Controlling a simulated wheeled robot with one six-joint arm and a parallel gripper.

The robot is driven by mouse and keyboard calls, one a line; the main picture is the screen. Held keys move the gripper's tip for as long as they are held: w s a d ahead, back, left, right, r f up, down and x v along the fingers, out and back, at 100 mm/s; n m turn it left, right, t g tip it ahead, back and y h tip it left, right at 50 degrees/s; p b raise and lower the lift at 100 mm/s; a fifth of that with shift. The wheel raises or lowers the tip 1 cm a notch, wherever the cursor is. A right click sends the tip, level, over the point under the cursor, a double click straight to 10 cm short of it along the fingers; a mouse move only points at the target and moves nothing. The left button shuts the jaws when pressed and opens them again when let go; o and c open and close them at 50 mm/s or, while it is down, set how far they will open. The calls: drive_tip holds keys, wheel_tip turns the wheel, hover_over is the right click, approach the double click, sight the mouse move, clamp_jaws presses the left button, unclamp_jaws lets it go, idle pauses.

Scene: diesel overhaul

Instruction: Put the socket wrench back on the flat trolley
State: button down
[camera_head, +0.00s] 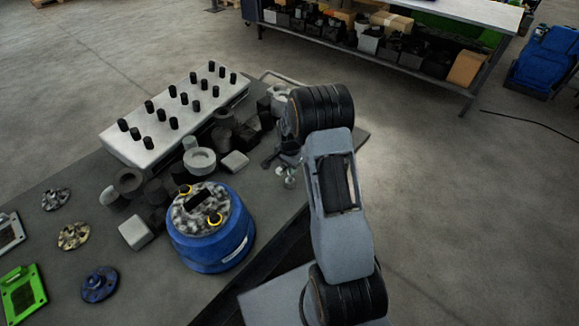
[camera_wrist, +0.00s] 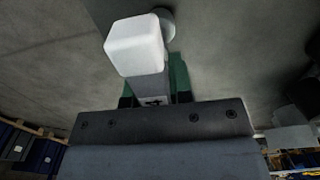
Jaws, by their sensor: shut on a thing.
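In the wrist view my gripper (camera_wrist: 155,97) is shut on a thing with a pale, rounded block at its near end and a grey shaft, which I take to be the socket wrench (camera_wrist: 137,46). A pale round part shows behind the block. Green finger parts show beside it. In the head view my arm hides most of the gripper and I cannot make out the wrench clearly. A dark grey flat deck (camera_head: 150,262), which looks like the flat trolley, fills the lower left and carries many parts.
On the deck stand a white block with black pegs (camera_head: 165,140), a blue container (camera_head: 212,240), grey rings (camera_head: 199,161) and a green frame (camera_head: 22,292). A workbench (camera_head: 400,65) with boxes stands at the back. A blue thing (camera_head: 543,58) is far right. The floor at right is clear apart from a cable.

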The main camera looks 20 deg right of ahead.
drive_tip(key=shift+c, duration=1.9)
unclamp_jaws()
drive_tip(key=shift+r+p, duration=2.8)
drive_tip(key=shift+r, duration=1.7)
